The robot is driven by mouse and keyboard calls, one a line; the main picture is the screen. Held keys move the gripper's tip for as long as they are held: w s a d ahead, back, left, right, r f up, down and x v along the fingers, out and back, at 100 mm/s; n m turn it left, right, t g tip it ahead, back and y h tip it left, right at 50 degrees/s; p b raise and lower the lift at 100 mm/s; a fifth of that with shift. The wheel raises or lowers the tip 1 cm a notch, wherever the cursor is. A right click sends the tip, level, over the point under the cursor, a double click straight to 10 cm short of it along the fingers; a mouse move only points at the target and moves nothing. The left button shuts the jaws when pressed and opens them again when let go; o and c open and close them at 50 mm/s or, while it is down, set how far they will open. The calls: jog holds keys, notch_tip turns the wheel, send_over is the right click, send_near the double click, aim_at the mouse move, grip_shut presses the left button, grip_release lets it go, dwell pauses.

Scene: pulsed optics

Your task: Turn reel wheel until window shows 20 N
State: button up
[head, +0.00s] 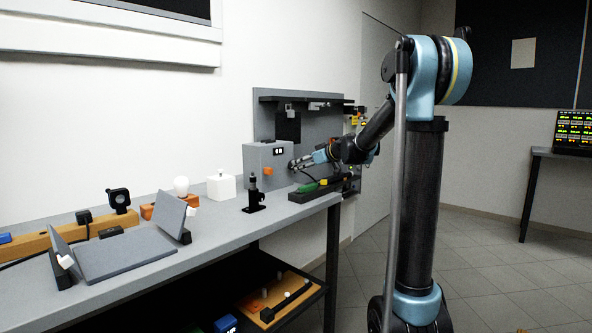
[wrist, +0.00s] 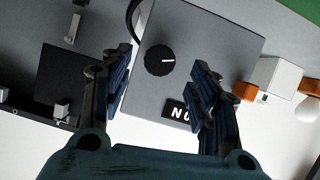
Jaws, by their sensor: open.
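The reel wheel appears to be the round black knob (wrist: 159,61) with a white mark, on the face of a grey box (wrist: 205,50). A black window (wrist: 176,112) beside it shows white characters, an N and a 0; the picture is turned, and my finger hides the rest. In the wrist view, my gripper (wrist: 155,85) is open and empty, its blue fingers on either side of the knob's line; I see no contact. The knob is not clear there.
A bench (head: 225,232) runs below the box. A black post mount (head: 254,195), a white cube (head: 221,186) and a green item (head: 308,188) stand on it near the panel. A grey open folder-like stand (head: 125,255) is nearer. The floor at right is clear.

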aim_at(291, 165)
jog(key=shift+x, duration=2.8)
jog(key=shift+c, duration=0.5)
jog(key=c, duration=1)
